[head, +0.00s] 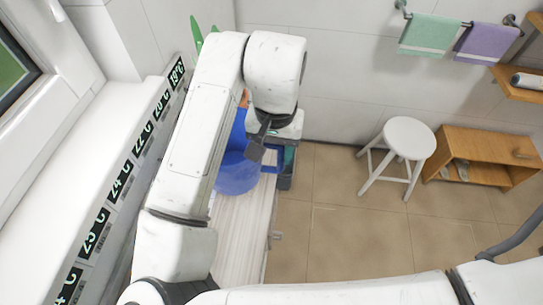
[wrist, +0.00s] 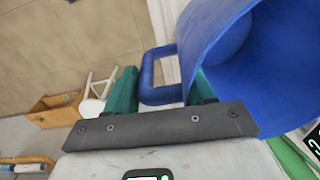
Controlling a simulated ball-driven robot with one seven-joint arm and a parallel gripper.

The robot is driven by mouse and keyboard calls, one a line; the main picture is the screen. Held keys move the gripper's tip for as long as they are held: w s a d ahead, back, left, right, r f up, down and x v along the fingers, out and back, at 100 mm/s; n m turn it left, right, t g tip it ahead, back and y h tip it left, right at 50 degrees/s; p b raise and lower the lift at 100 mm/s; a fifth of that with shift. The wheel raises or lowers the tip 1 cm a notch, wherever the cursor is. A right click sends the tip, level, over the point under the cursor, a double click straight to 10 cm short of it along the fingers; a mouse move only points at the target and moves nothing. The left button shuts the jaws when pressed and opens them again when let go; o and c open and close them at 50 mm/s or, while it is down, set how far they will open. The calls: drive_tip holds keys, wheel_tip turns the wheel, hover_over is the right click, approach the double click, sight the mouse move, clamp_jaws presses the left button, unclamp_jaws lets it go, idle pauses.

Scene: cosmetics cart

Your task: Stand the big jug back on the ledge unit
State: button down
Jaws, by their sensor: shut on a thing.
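The big jug (head: 236,172) is blue and shows in the head view below my arm, which partly hides it. In the wrist view the jug (wrist: 265,75) fills the upper right, with its open mouth showing. Its square handle (wrist: 148,75) lies between the teal fingers of my gripper (wrist: 163,86). My gripper (head: 288,160) is shut on the jug at the handle. A unit with a pale wood-grained top (head: 240,235) lies under the jug in the head view. I cannot tell whether the jug's base touches it.
A white sill with temperature labels (head: 110,190) runs along the left. Green pointed shapes (head: 198,35) stand behind my arm. A white stool (head: 408,138) and an orange wooden cabinet (head: 485,150) stand at the right. Towels (head: 430,35) hang on the wall. The tiled floor between is clear.

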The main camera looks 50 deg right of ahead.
drive_tip(key=shift+w+f, duration=0.2)
drive_tip(key=shift+f, duration=1.65)
drive_tip(key=shift+c, duration=2)
unclamp_jaws()
wheel_tip(320, 180, up, 12)
drive_tip(key=shift+s+r, duration=0.1)
drive_tip(key=shift+s, duration=0.05)
